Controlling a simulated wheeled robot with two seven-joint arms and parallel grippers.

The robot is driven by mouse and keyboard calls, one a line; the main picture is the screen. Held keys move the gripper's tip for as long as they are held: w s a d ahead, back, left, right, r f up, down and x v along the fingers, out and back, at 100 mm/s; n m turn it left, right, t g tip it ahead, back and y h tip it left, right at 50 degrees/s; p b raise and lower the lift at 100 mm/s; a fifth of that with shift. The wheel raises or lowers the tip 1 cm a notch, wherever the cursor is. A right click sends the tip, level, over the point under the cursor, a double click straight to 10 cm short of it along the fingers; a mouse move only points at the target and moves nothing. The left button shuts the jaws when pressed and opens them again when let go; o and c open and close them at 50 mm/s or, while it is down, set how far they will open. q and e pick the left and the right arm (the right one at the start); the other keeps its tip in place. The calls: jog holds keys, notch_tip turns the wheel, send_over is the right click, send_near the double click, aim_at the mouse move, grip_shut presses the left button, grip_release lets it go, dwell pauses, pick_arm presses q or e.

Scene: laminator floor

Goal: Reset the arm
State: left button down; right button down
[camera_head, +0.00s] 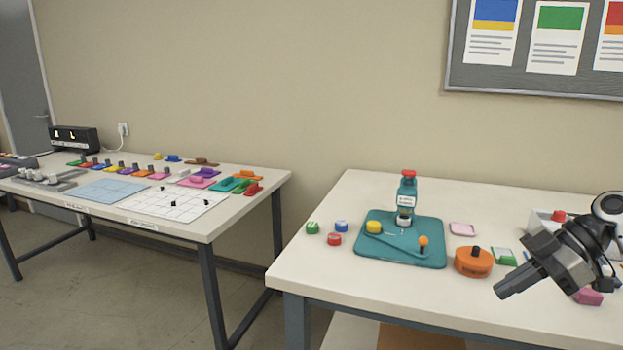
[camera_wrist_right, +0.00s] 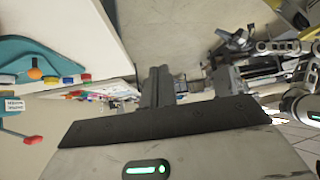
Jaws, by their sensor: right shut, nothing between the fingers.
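My right gripper (camera_head: 508,288) reaches in from the right in the head view, above the front right part of the near table (camera_head: 300,262). Its fingers are together and hold nothing. In the right wrist view my right gripper (camera_wrist_right: 163,82) points out over the floor, beside the table edge. My left gripper is not in the head view.
The near table bears a teal press on a teal board (camera_head: 430,255), an orange round box (camera_head: 473,262), small coloured caps and a pink block (camera_head: 588,297). A second table (camera_head: 225,222) with coloured pieces stands left. Floor (camera_head: 150,290) shows between them.

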jog(key=s+a+f+m+t+h, duration=0.15)
jog(key=a+f, duration=0.25)
jog(key=f, duration=0.5)
jog(key=s+a+f+m+h, duration=0.1)
jog(key=a+f+m, duration=0.25)
jog(key=f, duration=0.45)
jog(key=s+a+f+m+t+h, duration=0.1)
jog(key=s+a+f, duration=0.1)
jog(key=a+f, duration=0.5)
jog(key=s+a+f+m+t, duration=0.2)
jog(key=s+a+f+m, duration=0.1)
jog(key=s+f, duration=0.3)
jog(key=s+a+r+m+t+h, duration=0.2)
jog(key=s+r+m+t, duration=0.2)
jog(key=s, duration=0.4)
jog(key=shift+s+a+r+m+t, duration=0.2)
jog(key=shift+a+r+m+t, duration=0.1)
jog(key=shift+a+t, duration=0.1)
jog(key=shift+s, duration=0.1)
